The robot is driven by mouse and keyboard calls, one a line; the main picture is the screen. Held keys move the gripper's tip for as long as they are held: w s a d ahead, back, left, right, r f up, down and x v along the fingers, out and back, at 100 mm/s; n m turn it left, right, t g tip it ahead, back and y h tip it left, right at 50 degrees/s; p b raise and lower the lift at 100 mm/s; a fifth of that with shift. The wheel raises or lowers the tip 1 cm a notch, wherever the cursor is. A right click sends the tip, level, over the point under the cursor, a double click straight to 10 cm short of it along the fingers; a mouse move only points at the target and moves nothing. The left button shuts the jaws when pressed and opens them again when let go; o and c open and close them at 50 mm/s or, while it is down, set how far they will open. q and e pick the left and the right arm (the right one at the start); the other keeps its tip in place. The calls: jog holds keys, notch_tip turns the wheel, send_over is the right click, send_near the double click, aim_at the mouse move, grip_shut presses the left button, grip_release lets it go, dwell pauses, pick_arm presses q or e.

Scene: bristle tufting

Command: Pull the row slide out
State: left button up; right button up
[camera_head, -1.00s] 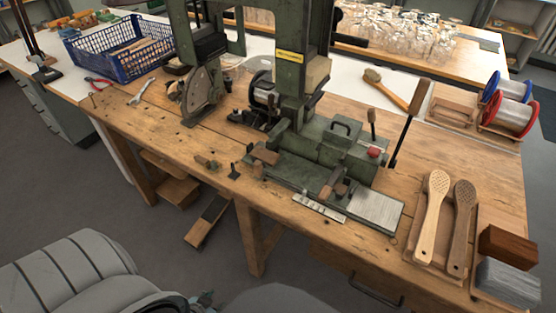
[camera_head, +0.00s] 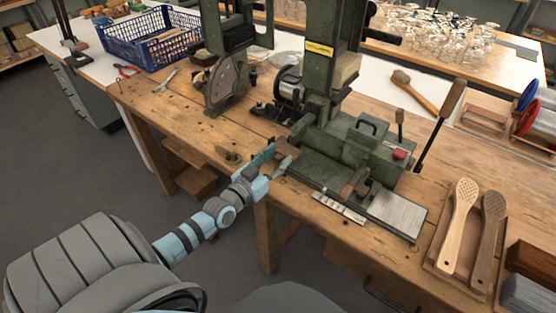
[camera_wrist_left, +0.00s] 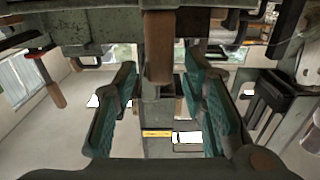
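The green tufting machine (camera_head: 345,145) stands on the wooden bench. A small wooden handle (camera_head: 287,147) shows at the left end of its base, partly covered by my gripper; I take it to be the row slide's handle. My left gripper (camera_head: 279,160) is at this handle. In the left wrist view the brown handle (camera_wrist_left: 158,48) stands between the teal fingers (camera_wrist_left: 160,75), with a gap on each side, so the gripper is open around it. How far the slide sits in the machine cannot be told. My right gripper is not in view.
A second wooden handle (camera_head: 354,184) and a metal ruler-like strip (camera_head: 338,208) are at the machine's front. Two brush bodies (camera_head: 459,225) lie in a tray at right. A blue crate (camera_head: 150,38) stands at back left. Bench space left of the gripper is mostly clear.

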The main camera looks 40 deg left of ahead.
pick_arm(q)
jog(key=shift+w, duration=0.35)
jog(key=shift+w+r, duration=0.1)
jog(key=shift+w, duration=0.05)
grip_shut()
